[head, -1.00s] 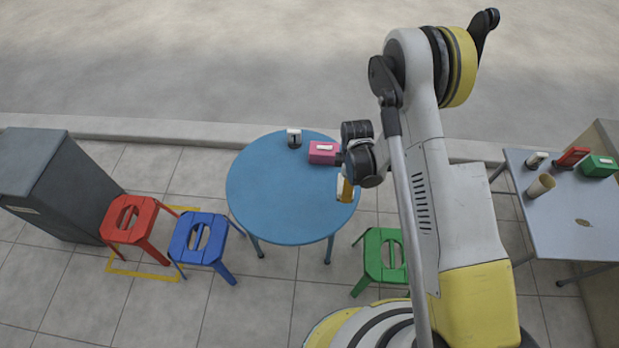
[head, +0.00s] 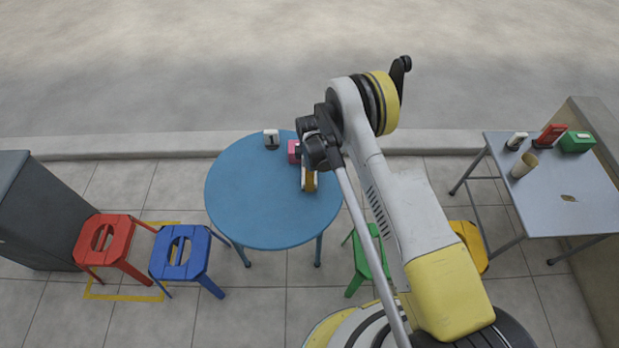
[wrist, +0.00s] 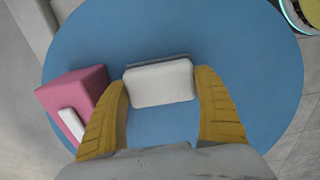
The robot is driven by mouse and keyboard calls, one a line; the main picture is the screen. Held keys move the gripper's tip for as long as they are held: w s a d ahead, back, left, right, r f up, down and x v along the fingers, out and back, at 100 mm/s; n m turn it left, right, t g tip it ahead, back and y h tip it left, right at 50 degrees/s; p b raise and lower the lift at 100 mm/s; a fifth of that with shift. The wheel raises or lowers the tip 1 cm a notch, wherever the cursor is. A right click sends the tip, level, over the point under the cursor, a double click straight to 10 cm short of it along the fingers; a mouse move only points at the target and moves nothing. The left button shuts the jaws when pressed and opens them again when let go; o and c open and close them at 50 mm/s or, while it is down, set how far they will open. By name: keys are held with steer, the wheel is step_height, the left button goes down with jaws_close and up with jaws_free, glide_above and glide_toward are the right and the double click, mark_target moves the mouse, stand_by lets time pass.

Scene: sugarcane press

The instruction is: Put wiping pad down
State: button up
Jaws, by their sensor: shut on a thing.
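My gripper (wrist: 161,82) is shut on the wiping pad (wrist: 160,84), a pale grey-white block with rounded edges between the two yellow fingers. In the head view my gripper (head: 310,181) is over the right side of the round blue table (head: 250,205), with a white edge of the pad at its left. My arm partly covers this spot. I cannot tell whether the pad touches the tabletop.
A pink box (wrist: 72,95) with a white label is close left of the pad. A black-and-white item (head: 271,139) stands at the table's back. The table's front and left are clear. Red (head: 103,238), blue (head: 181,252) and green (head: 368,262) stools stand around.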

steer(key=shift+r, duration=0.1)
steer(key=o, duration=0.9)
steer(key=s+d+r+m+t+p, duration=0.1)
steer(key=s+d+r+m+p, duration=0.15)
steer(key=r, duration=1.15)
steer(key=s+d+r+m+t+p, duration=0.1)
steer(key=d+r+m, duration=0.2)
steer(key=r, duration=1.1)
steer(key=s+d+r+m+t+p, duration=0.1)
steer(key=s+d+r+m, duration=0.15)
steer(key=r, duration=1.15)
steer(key=s+d+r+m+t, duration=0.1)
steer(key=s+d+r+m, duration=0.1)
steer(key=s, duration=0.5)
steer(key=s+d+r+m+t, duration=0.1)
steer(key=s+d+r+m, duration=0.2)
steer(key=s, duration=0.4)
steer(key=s+d+r+m+t, duration=0.2)
steer(key=s+r+m, duration=0.2)
steer(key=s, duration=0.3)
steer(key=shift+s+d+r+m, duration=0.2)
steer(key=shift+s+d+m, duration=0.1)
steer(key=shift+d, duration=0.1)
